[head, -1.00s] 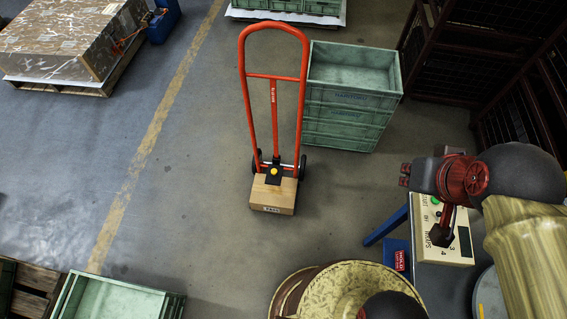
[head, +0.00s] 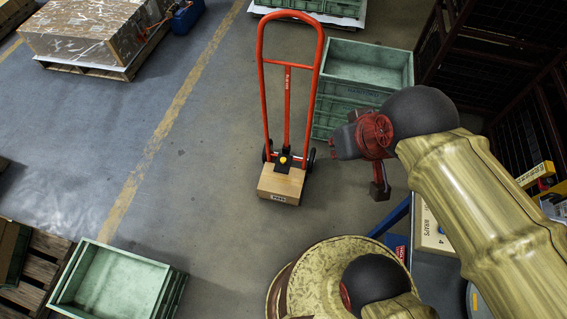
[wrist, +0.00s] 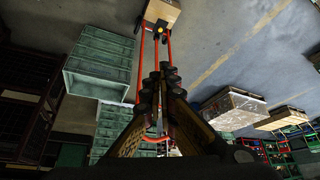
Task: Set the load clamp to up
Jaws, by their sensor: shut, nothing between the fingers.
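A red hand truck (head: 287,95) stands upright in the middle of the head view, with a cardboard box (head: 280,185) at its foot. Its load clamp (head: 283,164), a black piece with a yellow knob, sits at the box's top edge; it looks low on the frame. In the wrist view the clamp (wrist: 161,27) and box (wrist: 163,10) show at the top, beyond the fingertips. My gripper (head: 380,193) is shut and empty, to the right of the hand truck and apart from it. Its fingers (wrist: 165,72) cover part of the red frame in the wrist view.
Stacked green crates (head: 368,65) stand close behind and right of the hand truck. An open green crate (head: 115,285) is at the lower left. A blue-legged table (head: 392,218) with a boxed item is at right. Floor left of the hand truck is clear.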

